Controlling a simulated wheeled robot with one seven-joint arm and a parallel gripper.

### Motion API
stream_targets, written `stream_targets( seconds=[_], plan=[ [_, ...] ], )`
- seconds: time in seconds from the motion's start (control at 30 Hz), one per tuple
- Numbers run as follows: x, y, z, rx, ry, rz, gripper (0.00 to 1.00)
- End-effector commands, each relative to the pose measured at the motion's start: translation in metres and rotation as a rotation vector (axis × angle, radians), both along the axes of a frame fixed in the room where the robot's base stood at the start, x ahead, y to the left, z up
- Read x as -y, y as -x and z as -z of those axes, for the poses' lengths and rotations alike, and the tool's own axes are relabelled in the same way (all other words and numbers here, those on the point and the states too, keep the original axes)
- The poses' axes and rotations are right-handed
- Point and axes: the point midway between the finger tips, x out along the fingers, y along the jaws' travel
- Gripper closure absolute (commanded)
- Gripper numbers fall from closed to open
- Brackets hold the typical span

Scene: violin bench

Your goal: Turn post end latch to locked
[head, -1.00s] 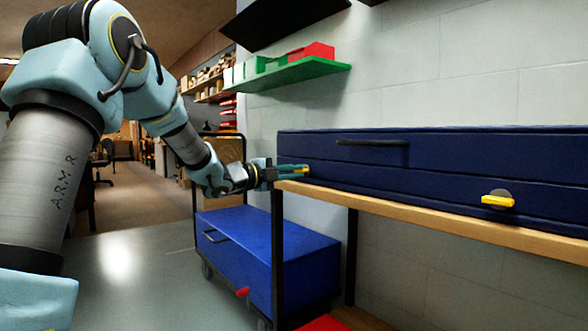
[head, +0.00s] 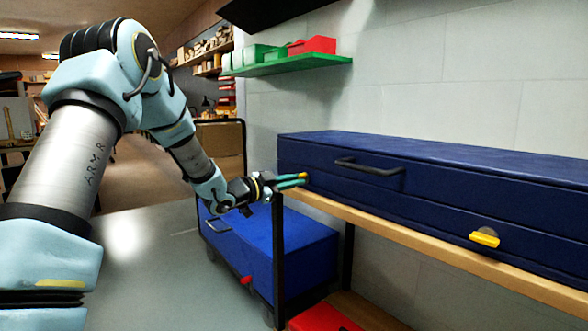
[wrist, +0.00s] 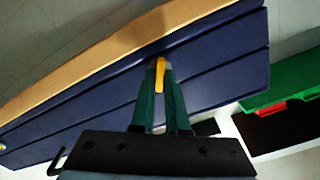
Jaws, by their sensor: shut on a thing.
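A long dark blue case (head: 430,200) lies on a wooden bench and fills the right of the head view. It has a yellow latch (head: 302,176) at its left end, near a black post. My gripper (head: 292,181) is shut on this latch, its green fingers on either side of it. The wrist view shows the latch (wrist: 160,76) between the fingertips (wrist: 160,82), partly covered by them. Its exact turn is hard to tell. A second yellow latch (head: 485,238) on a grey round base sits farther right on the case front, lying nearly level.
A black handle (head: 368,167) sticks out of the case front. The wooden bench edge (head: 440,252) runs just below the case. A cart with a blue box (head: 300,240) and black posts stands below my gripper. A green shelf (head: 290,66) is on the wall above.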

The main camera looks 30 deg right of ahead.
Motion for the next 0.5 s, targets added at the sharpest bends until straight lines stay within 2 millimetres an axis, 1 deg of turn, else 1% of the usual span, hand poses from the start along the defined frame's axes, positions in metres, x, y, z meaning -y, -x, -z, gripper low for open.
stream_targets(
  seconds=[0.03, 0.3, 0.5],
  plan=[
    [-0.0009, -0.0003, -0.0042, -0.049, 0.006, -0.001, 1.00],
    [-0.0008, -0.0002, -0.0029, -0.282, 0.052, -0.002, 1.00],
    [-0.0010, -0.0004, -0.0015, -0.416, 0.078, -0.002, 1.00]
  ],
)
